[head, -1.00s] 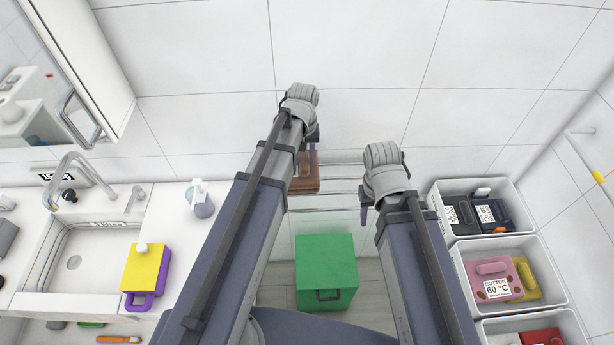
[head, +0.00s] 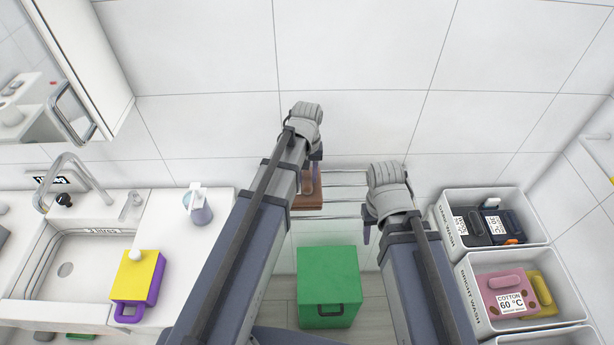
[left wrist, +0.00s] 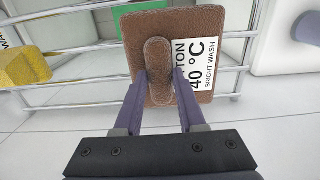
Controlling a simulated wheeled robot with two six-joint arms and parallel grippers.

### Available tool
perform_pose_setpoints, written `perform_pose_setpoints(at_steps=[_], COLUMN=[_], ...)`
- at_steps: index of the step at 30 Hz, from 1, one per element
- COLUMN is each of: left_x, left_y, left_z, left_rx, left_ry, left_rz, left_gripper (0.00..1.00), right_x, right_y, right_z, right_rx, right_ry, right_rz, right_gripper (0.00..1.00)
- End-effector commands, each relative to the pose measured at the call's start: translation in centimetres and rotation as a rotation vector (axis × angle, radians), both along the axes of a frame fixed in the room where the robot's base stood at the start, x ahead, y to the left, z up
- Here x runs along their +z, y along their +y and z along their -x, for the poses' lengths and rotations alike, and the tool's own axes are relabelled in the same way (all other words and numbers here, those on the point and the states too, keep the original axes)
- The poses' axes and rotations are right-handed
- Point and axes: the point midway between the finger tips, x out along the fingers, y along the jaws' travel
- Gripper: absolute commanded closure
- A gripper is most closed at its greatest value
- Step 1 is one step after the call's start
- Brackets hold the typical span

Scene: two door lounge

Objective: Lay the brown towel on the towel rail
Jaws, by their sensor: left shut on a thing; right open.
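The brown towel (left wrist: 204,88) is a flat brown block with a raised grip and a white label reading "40 °C BRIGHT WASH". My left gripper (left wrist: 158,82) is shut on its raised grip in the left wrist view. In the head view the towel (head: 306,200) shows partly behind my left gripper (head: 313,175). The towel rail (head: 345,186) is a set of thin metal bars at the wall; its bars (left wrist: 75,50) pass behind the towel in the left wrist view. I cannot tell whether the towel touches them. My right gripper (head: 373,225) is open and empty, right of the towel.
A green box (head: 328,280) stands on the floor below the rail. White bins (head: 465,268) with several blocks stand at the right. A sink (head: 65,262), a purple and yellow block (head: 138,280) and a soap bottle (head: 200,207) are at the left.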

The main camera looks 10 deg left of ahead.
Motion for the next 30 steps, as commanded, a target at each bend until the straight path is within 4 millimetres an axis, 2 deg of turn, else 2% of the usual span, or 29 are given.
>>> perform_pose_setpoints(at_steps=[3, 4, 11, 23, 30], left_x=[-0.5, -0.3, -0.3, 0.1, 2.1], left_y=[0.0, 0.0, 0.0, 0.0, 0.0], left_z=[0.0, 0.0, 0.0, 0.0, 0.0], left_rx=[0.0, 0.0, 0.0, 0.0, 0.0], left_ry=[0.0, 0.0, 0.0, 0.0, 0.0], left_rz=[0.0, 0.0, 0.0, 0.0, 0.0], left_gripper=[1.0, 0.58, 0.32, 0.31, 0.31], right_x=[-0.5, -0.3, -0.3, 0.1, 2.1], right_y=[0.0, 0.0, 0.0, 0.0, 0.0], right_z=[0.0, 0.0, 0.0, 0.0, 0.0], right_rx=[0.0, 0.0, 0.0, 0.0, -0.003], right_ry=[0.0, 0.0, 0.0, 0.0, 0.0], right_rz=[0.0, 0.0, 0.0, 0.0, -0.001], right_gripper=[0.5, 0.5, 0.5, 0.5, 0.5])
